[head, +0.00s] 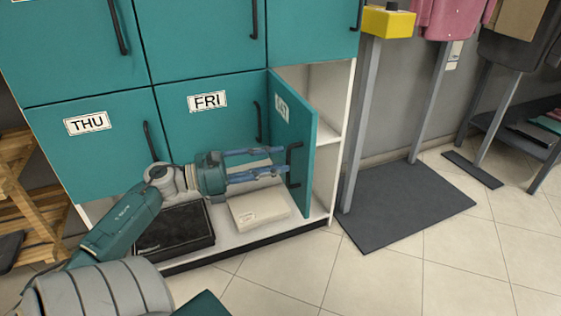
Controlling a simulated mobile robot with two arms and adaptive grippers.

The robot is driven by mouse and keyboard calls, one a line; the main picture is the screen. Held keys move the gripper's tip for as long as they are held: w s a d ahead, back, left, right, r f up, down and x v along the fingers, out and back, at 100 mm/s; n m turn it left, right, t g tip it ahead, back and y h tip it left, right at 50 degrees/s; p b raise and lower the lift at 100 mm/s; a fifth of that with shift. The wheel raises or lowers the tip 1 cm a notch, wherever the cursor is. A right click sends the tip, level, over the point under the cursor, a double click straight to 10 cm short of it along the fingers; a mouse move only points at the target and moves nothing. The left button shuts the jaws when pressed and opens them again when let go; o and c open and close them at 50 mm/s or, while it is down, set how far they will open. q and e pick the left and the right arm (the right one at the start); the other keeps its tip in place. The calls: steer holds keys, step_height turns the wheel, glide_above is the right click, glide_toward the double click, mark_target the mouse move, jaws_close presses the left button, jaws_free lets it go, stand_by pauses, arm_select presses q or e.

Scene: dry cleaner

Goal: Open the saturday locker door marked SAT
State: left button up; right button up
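The teal SAT door (307,140) stands swung out from the bottom row of the locker, hinged at its left beside the FRI door. Its white SAT label (282,108) faces left. Right of it, the white compartment interior (328,128) shows. The black handle (299,165) is near the door's free edge. My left gripper (286,160) reaches from the left, its two blue fingers apart and their tips at the handle on the door's label side. Contact with the handle is unclear. My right gripper is out of view.
The FRI door (194,120) and THU door (88,155) are shut. A black case (174,232) and a pale box (258,208) lie on the low base below the doors. A grey post and dark mat (405,200) stand right of the locker. The tiled floor in front is clear.

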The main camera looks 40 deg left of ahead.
arm_select(q)
steer(key=v, duration=1)
